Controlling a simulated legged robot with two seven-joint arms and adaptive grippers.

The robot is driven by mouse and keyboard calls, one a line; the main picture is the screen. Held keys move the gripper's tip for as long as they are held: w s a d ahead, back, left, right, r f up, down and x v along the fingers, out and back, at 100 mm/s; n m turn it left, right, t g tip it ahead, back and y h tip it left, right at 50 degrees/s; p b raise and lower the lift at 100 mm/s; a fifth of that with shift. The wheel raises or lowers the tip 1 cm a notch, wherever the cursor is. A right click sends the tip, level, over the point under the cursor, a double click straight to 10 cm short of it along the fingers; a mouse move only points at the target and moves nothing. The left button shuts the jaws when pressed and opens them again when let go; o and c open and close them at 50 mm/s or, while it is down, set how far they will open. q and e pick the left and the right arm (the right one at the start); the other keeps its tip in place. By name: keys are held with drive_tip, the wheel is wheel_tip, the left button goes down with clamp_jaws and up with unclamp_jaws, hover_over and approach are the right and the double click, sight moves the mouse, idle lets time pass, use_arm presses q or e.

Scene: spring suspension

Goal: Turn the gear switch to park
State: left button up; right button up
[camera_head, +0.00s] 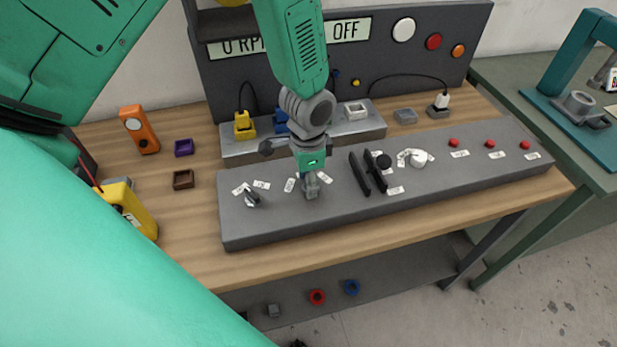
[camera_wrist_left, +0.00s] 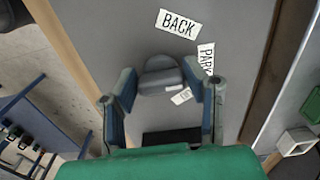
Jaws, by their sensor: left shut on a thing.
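The gear switch is a dark grey knob that shows in the left wrist view (camera_wrist_left: 160,76), between my fingers. My left gripper (camera_head: 311,190) reaches down onto the grey control panel (camera_head: 270,220) and is shut on this knob. Its two fingers also show in the left wrist view (camera_wrist_left: 160,88), one on each side of the knob. A BACK label (camera_wrist_left: 178,24) lies beyond the knob, and a PARK label (camera_wrist_left: 206,58) is beside the right finger, partly covered by it. Another label (camera_wrist_left: 181,96) is mostly hidden. My right gripper is not in view.
A second dark knob (camera_head: 252,198) is left of my gripper. Black levers (camera_head: 376,172), a white knob (camera_head: 418,159) and red buttons (camera_head: 490,143) are to its right. A yellow meter (camera_head: 127,208) and an orange device (camera_head: 139,130) stand on the wooden table (camera_head: 190,240) at left.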

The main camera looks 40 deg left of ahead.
use_arm(q)
drive_tip(key=shift+w, duration=0.15)
idle(0.3)
drive_tip(key=o, duration=1.1)
drive_tip(key=shift+o, duration=0.2)
drive_tip(key=shift+r, duration=0.4)
wheel_tip(320, 180, up, 11)
